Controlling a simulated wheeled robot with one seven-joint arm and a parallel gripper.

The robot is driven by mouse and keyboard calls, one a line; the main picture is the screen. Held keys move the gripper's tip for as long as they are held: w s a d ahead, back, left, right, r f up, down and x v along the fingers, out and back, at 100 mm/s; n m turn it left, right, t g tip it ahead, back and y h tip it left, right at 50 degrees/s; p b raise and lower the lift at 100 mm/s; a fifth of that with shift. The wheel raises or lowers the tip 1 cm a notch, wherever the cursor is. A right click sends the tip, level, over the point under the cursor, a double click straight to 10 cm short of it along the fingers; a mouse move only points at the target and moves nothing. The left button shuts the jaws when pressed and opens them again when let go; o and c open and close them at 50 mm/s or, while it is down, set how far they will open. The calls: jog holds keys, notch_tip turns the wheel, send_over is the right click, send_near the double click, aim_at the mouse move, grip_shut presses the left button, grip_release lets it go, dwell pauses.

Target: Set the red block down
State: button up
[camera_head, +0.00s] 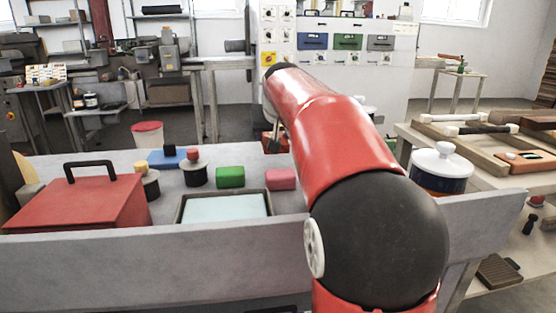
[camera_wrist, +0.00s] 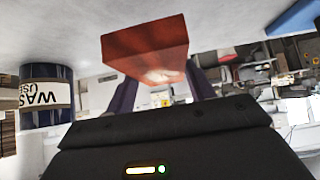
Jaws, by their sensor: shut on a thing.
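The red block (camera_wrist: 147,48) is in the wrist view, held between the two dark fingers of my gripper (camera_wrist: 158,76). My gripper is shut on it. The pale grey surface (camera_wrist: 215,25) of the conveyor lies beyond the block, and this view is upside down. I cannot tell whether the block touches that surface. In the head view my red arm reaches over the conveyor (camera_head: 120,258), and my gripper is mostly hidden behind the arm.
A green block (camera_head: 230,177), a pink block (camera_head: 281,179), a pale-blue tray (camera_head: 224,207), weights with knobs (camera_head: 194,175), a blue item (camera_head: 167,159) and a red lidded box (camera_head: 82,203) stand on the conveyor. A blue-and-white lidded pot (camera_head: 441,168) is at right, also in the wrist view (camera_wrist: 47,95).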

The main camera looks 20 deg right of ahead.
aim_at(274, 165)
jog(key=shift+w+f+b, duration=0.1)
jog(key=shift+f+b, duration=0.25)
jog(key=shift+f, duration=0.35)
notch_tip(274, 165, down, 4)
jog(key=b, duration=0.3)
jog(key=shift+f+b, duration=0.2)
jog(key=shift+b, duration=0.15)
jog(key=o, duration=1.1)
jog(key=shift+r, duration=0.1)
